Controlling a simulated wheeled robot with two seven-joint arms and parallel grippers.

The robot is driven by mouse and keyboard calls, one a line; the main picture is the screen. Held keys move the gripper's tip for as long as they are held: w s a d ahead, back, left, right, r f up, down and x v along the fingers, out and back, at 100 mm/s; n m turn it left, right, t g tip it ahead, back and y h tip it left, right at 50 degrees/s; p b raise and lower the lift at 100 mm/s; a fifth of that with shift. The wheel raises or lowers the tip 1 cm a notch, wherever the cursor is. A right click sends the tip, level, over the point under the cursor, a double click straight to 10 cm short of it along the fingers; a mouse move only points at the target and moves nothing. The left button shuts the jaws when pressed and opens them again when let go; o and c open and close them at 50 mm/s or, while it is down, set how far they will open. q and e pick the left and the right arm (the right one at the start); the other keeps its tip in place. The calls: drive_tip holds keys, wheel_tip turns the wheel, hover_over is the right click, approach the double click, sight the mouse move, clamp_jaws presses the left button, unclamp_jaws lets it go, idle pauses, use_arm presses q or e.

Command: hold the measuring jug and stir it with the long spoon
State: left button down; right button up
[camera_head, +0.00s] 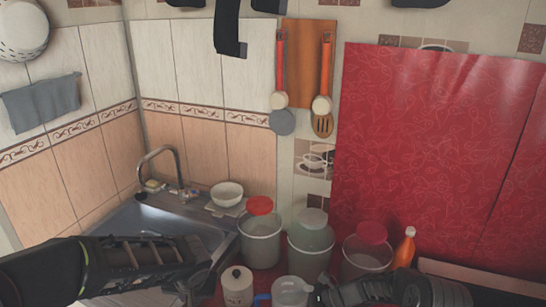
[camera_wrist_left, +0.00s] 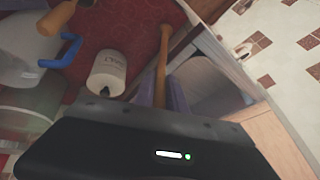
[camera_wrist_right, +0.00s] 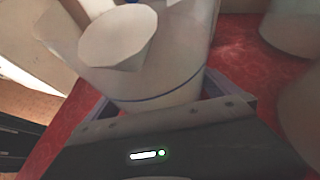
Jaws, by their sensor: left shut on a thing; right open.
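The measuring jug (camera_head: 290,290) is pale and translucent with a blue handle, at the bottom centre of the head view. The left wrist view shows its blue handle (camera_wrist_left: 62,52). My right gripper (camera_head: 318,294) is open, and in the right wrist view its fingers lie either side of the jug (camera_wrist_right: 165,98); I cannot tell whether they touch it. My left gripper (camera_head: 198,284) is shut on a wooden handle, the long spoon (camera_wrist_left: 162,62), seen between its fingers in the left wrist view. The spoon's far end is not clear to me.
A white salt canister (camera_head: 237,287) stands between my left gripper and the jug. Lidded buckets (camera_head: 260,245) and an orange bottle (camera_head: 405,247) stand behind. The metal sink (camera_head: 140,217) is at left, with a white bowl (camera_head: 227,193) by it. Utensils (camera_head: 281,75) hang on the wall.

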idle(0.3)
drive_tip(key=c, duration=0.7)
